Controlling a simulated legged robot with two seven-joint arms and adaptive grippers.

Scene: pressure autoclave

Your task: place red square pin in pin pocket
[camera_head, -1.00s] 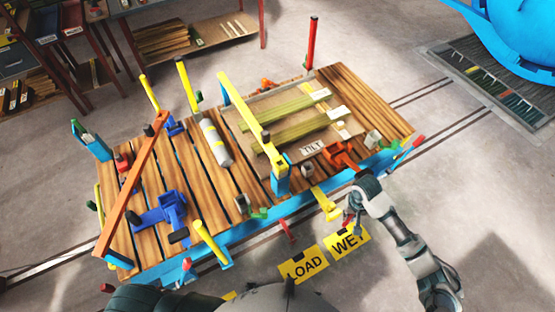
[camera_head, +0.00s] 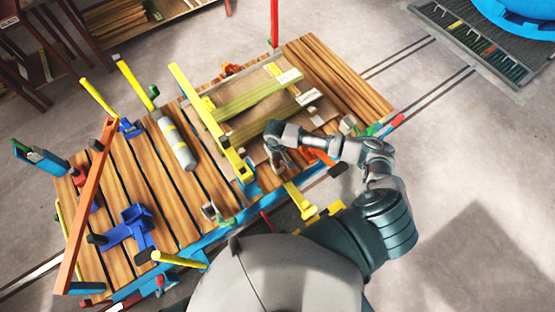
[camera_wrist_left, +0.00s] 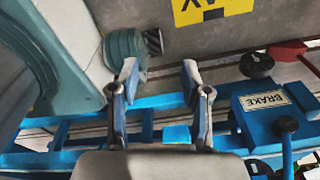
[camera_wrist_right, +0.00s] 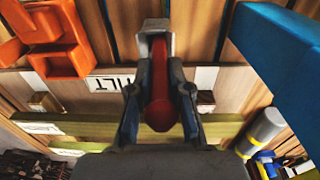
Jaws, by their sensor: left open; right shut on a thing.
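In the right wrist view my right gripper (camera_wrist_right: 159,98) is shut on the red pin (camera_wrist_right: 160,82), whose rounded end faces the camera. The far end of the pin meets a small grey square-sided fitting (camera_wrist_right: 154,27) that looks like the pin pocket. I cannot tell whether the pin is inside it or only in front of it. In the head view my right gripper (camera_head: 276,142) is over the wooden cart deck (camera_head: 335,77), near its front edge, and hides most of the fitting. In the left wrist view my left gripper (camera_wrist_left: 160,85) is open and empty, beside the blue cart frame.
An orange bracket (camera_wrist_right: 55,35) and a TILT label lie left of the pin in the right wrist view. A blue post (camera_wrist_right: 285,45) stands close on the right. A yellow bar (camera_head: 212,122) and a grey cylinder (camera_head: 176,145) are left on the deck.

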